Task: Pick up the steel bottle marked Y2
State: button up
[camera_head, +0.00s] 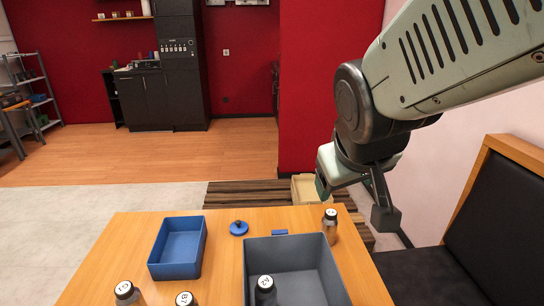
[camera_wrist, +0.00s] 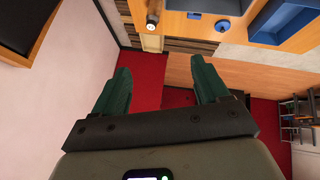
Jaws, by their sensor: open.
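The grey bin (camera_head: 338,280) fills the table's right front. A blue tray (camera_head: 176,268) stands to its left, with a round blue lid (camera_head: 238,228) and a small blue piece (camera_head: 279,232) behind. A dark bench seat (camera_head: 435,275) is at right. The wooden table (camera_head: 220,250) has bare room between tray and bin.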

notch_tip(320, 180, up, 5)
jog(key=a+m+t, duration=0.1)
jog(key=a+m, duration=0.1)
jog(key=n+t+y, duration=0.3)
jog(key=t, duration=0.3)
send_over(333, 219)
jog(key=s, duration=0.2)
notch_tip(333, 219, down, 23)
jog(key=s+d+f+m+t+y, duration=0.1)
jog(key=s+f+t, duration=0.15)
jog(key=f, duration=0.45)
jog(key=s+f+m+t, duration=0.1)
jog(key=s+f, duration=0.3)
jog(key=f, duration=0.3)
jog(key=w, duration=0.5)
jog(key=shift+a, duration=0.35)
jog(key=shift+w+a+r, duration=0.1)
jog(key=shift+w, duration=1.3)
jog(key=shift+w+a+r, duration=0.1)
jog(key=shift+w, duration=1.25)
grip_shut()
